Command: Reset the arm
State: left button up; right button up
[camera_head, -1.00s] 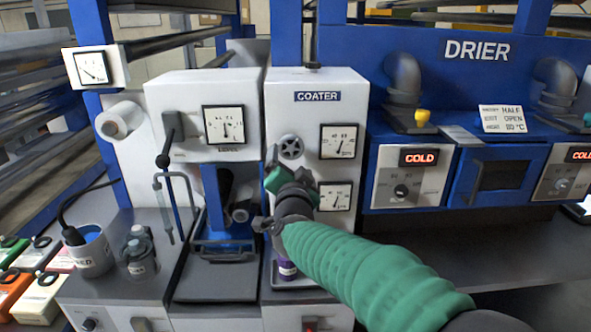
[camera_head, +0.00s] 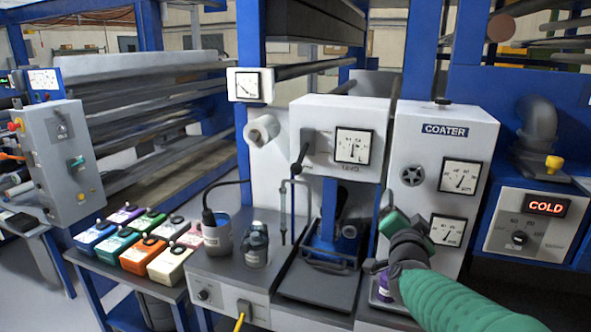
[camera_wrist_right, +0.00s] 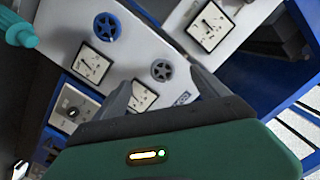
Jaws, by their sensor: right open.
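My right arm, with a green ribbed sleeve, comes in from the lower right in the head view. Its right gripper (camera_head: 394,222) is in front of the white coater (camera_head: 470,125), below the grey handwheel (camera_head: 411,175) and left of the lower dial. It is open; its fingertips are hard to make out here. A small purple container (camera_head: 384,287) stands below the gripper, partly hidden. My left gripper is not in view.
A grey cup (camera_head: 217,238) and a dark-topped bottle (camera_head: 255,248) stand on the counter. Several coloured boxes (camera_head: 143,253) lie on a low table to the left. The drier's panel (camera_head: 525,225) reads COLD. A control box (camera_head: 62,160) stands at far left.

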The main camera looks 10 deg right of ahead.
jog(key=s+a+f+n+g+y+p, duration=0.2)
jog(key=s+a+f+n+g+y, duration=0.15)
jog(key=a+f, duration=0.3)
jog(key=s+a+f+n+g+y+p, duration=0.25)
jog(key=s+a+f+n, duration=0.2)
jog(key=f, duration=0.35)
jog(key=s+a+f+n+g+y+p, duration=0.1)
jog(key=s+a+f+n+g, duration=0.1)
jog(key=s+f, duration=0.3)
jog(key=s+a+f+n+g+p, duration=0.2)
jog(key=s+f+g, duration=0.3)
jog(key=s, duration=0.9)
jog(key=shift+s+a+f+n+y+p, duration=0.3)
jog(key=shift+a+f+n+y, duration=0.1)
jog(key=shift+a+f+n, duration=0.35)
